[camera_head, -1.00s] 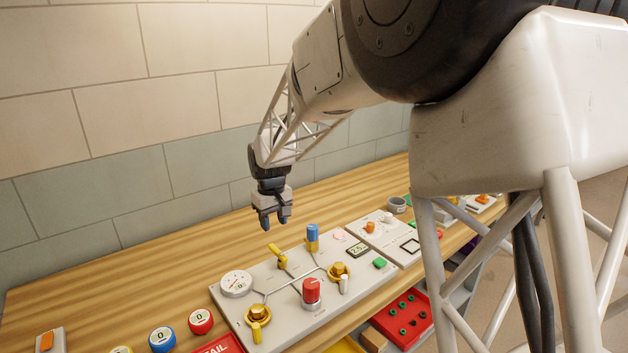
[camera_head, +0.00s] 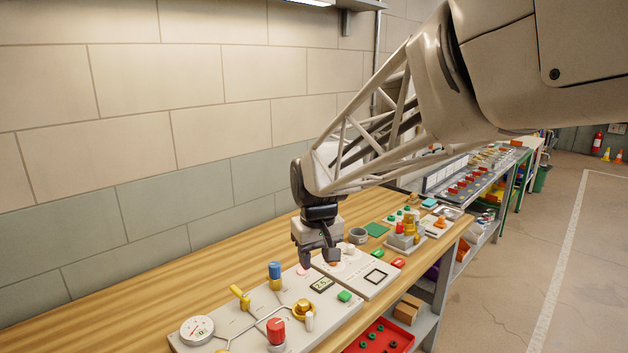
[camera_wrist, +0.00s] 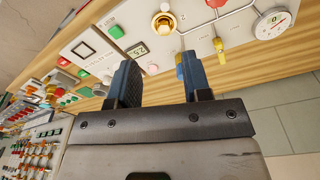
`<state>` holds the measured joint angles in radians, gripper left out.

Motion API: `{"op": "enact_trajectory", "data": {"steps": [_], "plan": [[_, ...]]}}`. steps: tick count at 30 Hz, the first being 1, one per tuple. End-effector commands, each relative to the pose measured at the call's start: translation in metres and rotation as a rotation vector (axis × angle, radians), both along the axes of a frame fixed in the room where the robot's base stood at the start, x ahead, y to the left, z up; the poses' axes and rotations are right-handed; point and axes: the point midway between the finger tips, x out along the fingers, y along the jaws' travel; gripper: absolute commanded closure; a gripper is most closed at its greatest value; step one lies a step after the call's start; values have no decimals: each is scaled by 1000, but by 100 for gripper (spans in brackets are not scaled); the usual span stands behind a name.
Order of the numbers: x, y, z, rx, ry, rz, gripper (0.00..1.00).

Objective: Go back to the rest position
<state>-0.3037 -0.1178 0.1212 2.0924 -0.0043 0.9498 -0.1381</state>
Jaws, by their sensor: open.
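My gripper (camera_head: 318,258) hangs over the far part of the valve panel (camera_head: 240,328) in the head view, fingers pointing down, open and empty. In the wrist view my gripper (camera_wrist: 163,75) shows its two blue-grey fingers apart with nothing between them. The panel carries a round gauge (camera_head: 197,330), a yellow lever (camera_head: 239,296), a blue-topped valve (camera_head: 275,275), a red knob (camera_head: 276,332), a brass valve (camera_head: 303,308), a small display (camera_head: 321,285) and a green button (camera_head: 344,296). Part of the panel beyond is hidden behind my gripper.
A red tray (camera_head: 385,338) is below the front edge. The wall (camera_head: 120,160) runs close behind.

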Motion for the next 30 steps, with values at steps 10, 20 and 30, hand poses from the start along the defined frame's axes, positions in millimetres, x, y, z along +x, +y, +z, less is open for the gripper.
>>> {"op": "enact_trajectory", "data": {"steps": [10,20,30], "plan": [[-69,-67,17,13,-37,-125,55],[-138,-118,18,24,-69,-244,55],[-211,-157,7,33,-106,-364,55]]}}
